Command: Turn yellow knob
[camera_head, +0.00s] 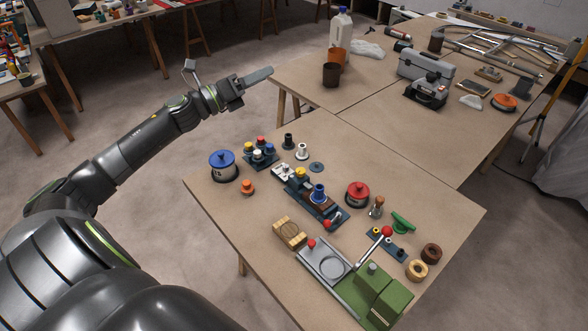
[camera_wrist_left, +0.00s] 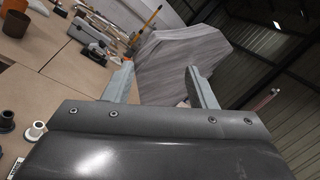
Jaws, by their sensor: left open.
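Small yellow caps show on the near table in the head view. One yellow knob (camera_head: 300,173) sits at the upper-left end of a white and dark blue fixture, and another yellow cap (camera_head: 248,146) is on a small dark blue block with red and white caps. I cannot tell which one the task means. My left gripper (camera_head: 268,74) is above and beyond the table's far left edge, well away from both. In the left wrist view my left gripper (camera_wrist_left: 163,80) has its fingers apart with nothing between them. My right gripper is not in view.
The near table (camera_head: 440,205) also holds a blue-lidded pot (camera_head: 223,165), a red-lidded pot (camera_head: 357,194), a red-ball lever (camera_head: 386,232) and a green machine (camera_head: 383,294). A grey toolbox (camera_head: 425,66) and a white jug (camera_head: 340,28) stand on the table behind.

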